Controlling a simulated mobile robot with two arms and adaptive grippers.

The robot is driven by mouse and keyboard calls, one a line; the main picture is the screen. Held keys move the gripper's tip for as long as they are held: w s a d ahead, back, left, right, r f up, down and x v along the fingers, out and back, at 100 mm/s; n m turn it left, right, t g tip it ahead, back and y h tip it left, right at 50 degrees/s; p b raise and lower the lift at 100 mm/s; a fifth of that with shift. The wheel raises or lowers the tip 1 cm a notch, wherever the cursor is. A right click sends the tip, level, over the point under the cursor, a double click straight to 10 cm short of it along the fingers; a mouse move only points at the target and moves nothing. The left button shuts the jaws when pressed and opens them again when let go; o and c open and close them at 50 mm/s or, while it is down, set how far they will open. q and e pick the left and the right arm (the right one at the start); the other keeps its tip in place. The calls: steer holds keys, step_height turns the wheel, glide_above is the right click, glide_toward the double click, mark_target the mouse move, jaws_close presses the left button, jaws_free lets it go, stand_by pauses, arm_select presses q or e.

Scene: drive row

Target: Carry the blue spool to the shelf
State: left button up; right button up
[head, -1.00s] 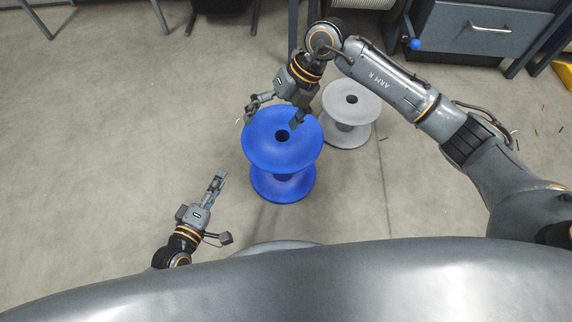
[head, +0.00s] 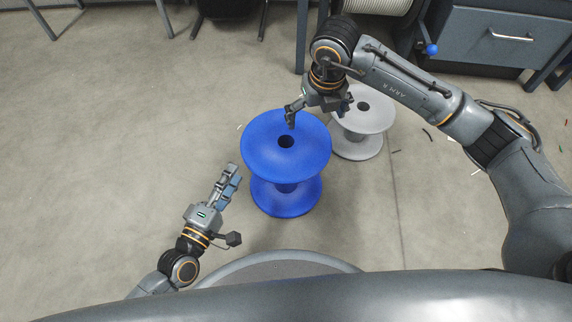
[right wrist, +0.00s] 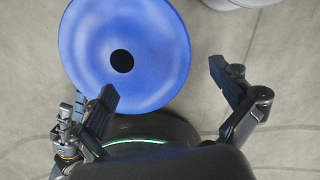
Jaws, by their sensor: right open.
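The blue spool (head: 285,143) stands upright on the floor in the middle of the head view, its round top flange with a dark centre hole facing up. In the right wrist view, the flange (right wrist: 125,30) fills the upper left. My right gripper (head: 318,110) is over the far right edge of the spool; its spread fingers (right wrist: 162,83) hold nothing, and one overlaps the flange's near edge in the wrist view. My left gripper (head: 230,180) is left of the spool, empty, fingers pointing toward it; their gap is unclear. No shelf is recognisable.
A grey spool (head: 362,115) stands close behind and right of the blue one, partly hidden by my right arm. A dark drawer cabinet (head: 495,40) is at the back right. Table legs line the back. Small scraps lie on the floor at right. The floor at left is clear.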

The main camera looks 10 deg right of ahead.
mark_target(262, 128)
arm_select(q)
steer(key=x, duration=1.1)
steer(key=shift+w+d, duration=0.25)
steer(key=shift+w, duration=0.1)
arm_select(e)
steer(key=f, duration=0.4)
steer(key=w+f, duration=0.1)
steer(key=f, duration=0.7)
steer(key=shift+w+a, duration=0.2)
steer(key=shift+w, duration=0.15)
arm_select(q)
steer(key=shift+c, duration=0.2)
arm_select(e)
steer(key=shift+r, duration=0.1)
steer(key=shift+c, duration=0.2)
arm_select(q)
steer(key=c, duration=0.7)
arm_select(e)
steer(key=c, duration=0.7)
arm_select(q)
jaws_close()
arm_select(e)
steer(key=c, duration=0.7)
